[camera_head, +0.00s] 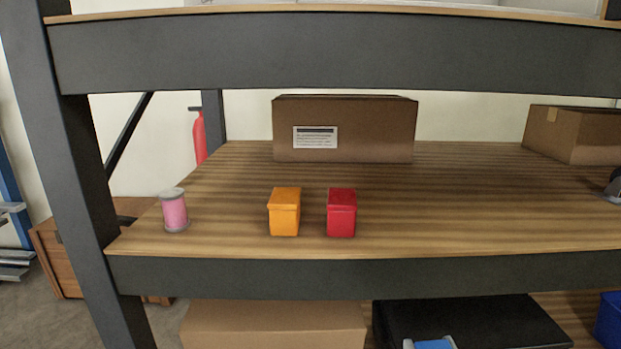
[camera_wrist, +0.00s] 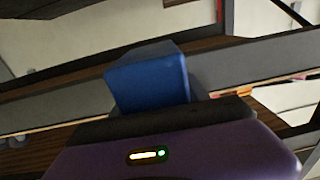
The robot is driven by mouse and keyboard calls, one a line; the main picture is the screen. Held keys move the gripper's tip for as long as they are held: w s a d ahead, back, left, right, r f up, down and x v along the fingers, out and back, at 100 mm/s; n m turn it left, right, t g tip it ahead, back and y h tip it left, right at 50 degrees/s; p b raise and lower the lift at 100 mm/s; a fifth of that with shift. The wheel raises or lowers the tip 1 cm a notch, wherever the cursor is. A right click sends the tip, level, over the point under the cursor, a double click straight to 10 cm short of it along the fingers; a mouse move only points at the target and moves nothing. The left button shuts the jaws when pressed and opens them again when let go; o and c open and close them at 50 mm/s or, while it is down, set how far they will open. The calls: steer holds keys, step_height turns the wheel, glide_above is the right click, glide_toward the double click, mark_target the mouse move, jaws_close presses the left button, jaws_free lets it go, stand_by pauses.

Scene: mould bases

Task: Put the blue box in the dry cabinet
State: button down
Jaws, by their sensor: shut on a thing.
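The blue box (camera_wrist: 148,84) is in my gripper (camera_wrist: 170,112) in the wrist view. It sticks out beyond the dark front edge of the purple gripper body, and its lower end is hidden there. My gripper is shut on it. The fingertips are not clearly visible. The head view does not clearly show my gripper or the held box. No dry cabinet can be made out in either view.
A wooden shelf (camera_head: 440,210) holds an orange box (camera_head: 284,212), a red box (camera_head: 341,213), a pink spool (camera_head: 174,211) and cardboard boxes (camera_head: 345,130). Below are another carton (camera_head: 270,325), a black case (camera_head: 480,325) and a blue container (camera_head: 611,322). A dark post (camera_head: 70,170) stands left.

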steer(key=s+f, duration=0.4)
steer(key=f, duration=0.9)
steer(key=s+f, duration=0.5)
steer(key=f, duration=0.8)
steer(key=shift+f+h, duration=0.15)
steer(key=shift+h, duration=0.15)
steer(key=shift+f, duration=0.1)
steer(key=shift+f+b, duration=0.25)
steer(key=shift+b, duration=0.1)
steer(key=shift+a, duration=0.1)
